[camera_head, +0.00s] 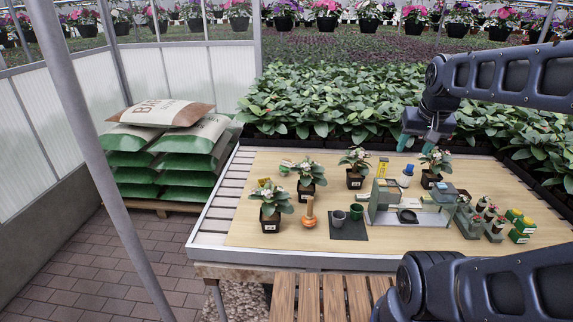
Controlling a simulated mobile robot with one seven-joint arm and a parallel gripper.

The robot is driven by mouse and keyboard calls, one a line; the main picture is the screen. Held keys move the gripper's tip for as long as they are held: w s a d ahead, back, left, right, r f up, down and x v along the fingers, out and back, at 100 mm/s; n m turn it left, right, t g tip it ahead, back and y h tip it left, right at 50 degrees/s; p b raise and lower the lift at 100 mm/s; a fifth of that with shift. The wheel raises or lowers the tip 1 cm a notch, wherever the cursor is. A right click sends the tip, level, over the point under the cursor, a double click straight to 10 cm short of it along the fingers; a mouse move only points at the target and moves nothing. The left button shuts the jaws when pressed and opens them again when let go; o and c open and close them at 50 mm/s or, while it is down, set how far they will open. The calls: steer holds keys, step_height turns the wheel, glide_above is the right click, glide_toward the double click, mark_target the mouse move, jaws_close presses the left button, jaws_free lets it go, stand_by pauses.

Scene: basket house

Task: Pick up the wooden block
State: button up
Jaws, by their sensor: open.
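My gripper (418,144) hangs above the back right of the potting table (240,238), its two teal fingertips apart and empty. It is above and behind a potted white-flowered plant (434,168). I cannot make out a clear wooden block on the table. A small yellow piece (382,169) stands behind the grey and clear station (412,207). Small yellow and green boxes (518,228) sit at the right.
Potted plants stand along the table, one at the front left (270,208). A dark mat (348,230) carries two small cups. A blue and white bottle (405,176) and a grey pot tray (480,222) are nearby. Dense foliage (330,100) lies behind; stacked sacks (170,150) stand left.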

steer(key=w+a+r+m+g, duration=0.1)
steer(key=w+a+r+m, duration=0.15)
steer(key=w, duration=0.75)
steer(key=w+a+r+m, duration=0.2)
steer(key=w+a+m, duration=0.1)
steer(key=w, duration=0.6)
steer(key=m+g, duration=0.3)
steer(key=m, duration=1)
glide_above(286, 159)
step_height(286, 159, down, 33)
steer(key=f, duration=0.6)
steer(key=shift+d+f, duration=0.1)
steer(key=shift+d, duration=0.3)
steer(key=shift+a+f, duration=0.15)
steer(key=shift+f, duration=1.2)
steer(key=shift+a+f, duration=0.15)
steer(key=shift+f, duration=1.15)
steer(key=shift+c, duration=0.2)
